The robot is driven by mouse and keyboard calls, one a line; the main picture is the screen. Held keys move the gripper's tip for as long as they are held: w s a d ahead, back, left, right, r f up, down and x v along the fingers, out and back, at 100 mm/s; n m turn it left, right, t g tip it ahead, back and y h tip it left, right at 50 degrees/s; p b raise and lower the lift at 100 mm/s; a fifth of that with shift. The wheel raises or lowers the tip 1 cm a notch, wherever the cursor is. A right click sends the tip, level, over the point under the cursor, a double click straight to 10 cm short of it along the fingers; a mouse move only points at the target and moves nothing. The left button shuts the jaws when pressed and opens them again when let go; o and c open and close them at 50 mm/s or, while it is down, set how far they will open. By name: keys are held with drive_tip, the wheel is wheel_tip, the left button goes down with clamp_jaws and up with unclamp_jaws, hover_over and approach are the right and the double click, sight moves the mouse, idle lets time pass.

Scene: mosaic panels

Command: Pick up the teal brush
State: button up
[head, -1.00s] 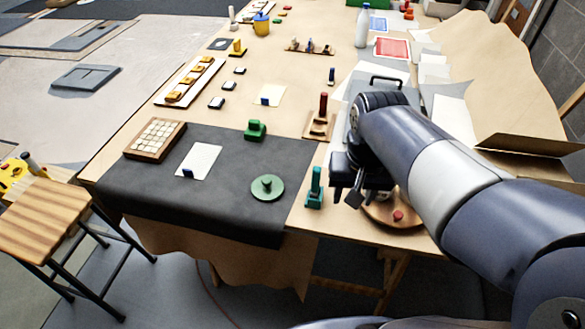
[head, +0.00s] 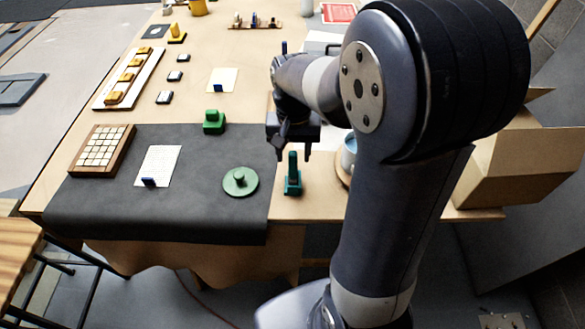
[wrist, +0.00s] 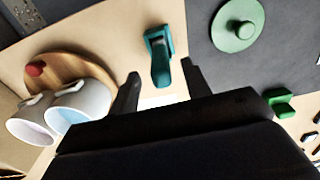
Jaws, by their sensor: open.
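The teal brush (head: 293,175) stands upright on the bare table strip just right of the dark mat, near the table's front edge. My gripper (head: 293,152) is above the brush in the head view, with a finger showing on each side of the handle top. In the wrist view, the brush (wrist: 159,58) lies ahead, roughly between the two open fingertips (wrist: 162,70). The jaws are open and empty. I cannot tell how far the fingertips are above the brush.
A green round knobbed piece (head: 240,181) and a green block (head: 214,122) sit on the dark mat (head: 200,215) to the left. A cardboard box (head: 510,170) is at the right.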

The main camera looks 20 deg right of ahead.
sight(293, 162)
drive_tip(key=shift+f, duration=2)
drive_tip(key=shift+c, duration=0.4)
clamp_jaws()
